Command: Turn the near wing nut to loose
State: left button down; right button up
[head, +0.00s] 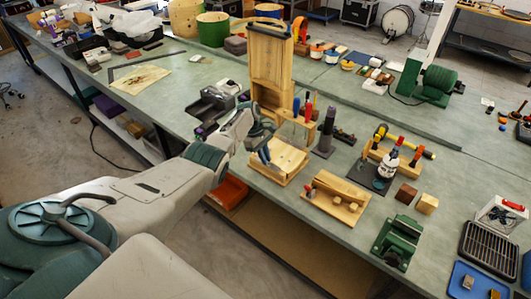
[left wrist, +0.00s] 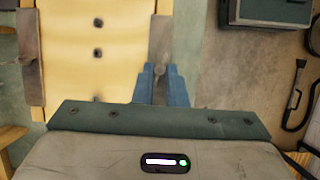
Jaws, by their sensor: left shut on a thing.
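A tall wooden stand (head: 270,62) with a pale wooden base (head: 285,163) stands near the bench's front edge. My left gripper (head: 264,140) is at the stand's lower front, just above the base. In the left wrist view its blue fingers (left wrist: 161,82) are shut on a small grey metal part, which I take to be the near wing nut (left wrist: 161,50), at the right edge of a pale wooden board (left wrist: 98,75) with dark holes. Another grey metal part (left wrist: 30,60) is at the board's left edge. The fingers hide part of the nut. My right gripper is not in view.
Screwdrivers (head: 308,110) and a dark grey upright tool (head: 327,130) stand just right of the stand. A dark machine (head: 218,98) sits close on the left.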

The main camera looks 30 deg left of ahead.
pick_arm(q)
jog(key=shift+s+n+t, duration=0.1)
jog(key=shift+n+t, duration=0.4)
jog(key=shift+n, duration=0.6)
jog(key=c, duration=1.5)
grip_release()
jog(key=shift+o, duration=0.2)
jog(key=b+v, duration=0.2)
jog(key=v, duration=0.8)
jog(key=shift+r+b, duration=0.35)
jog(key=shift+b, duration=0.05)
jog(key=shift+s+a+f, duration=0.1)
jog(key=shift+s, duration=0.05)
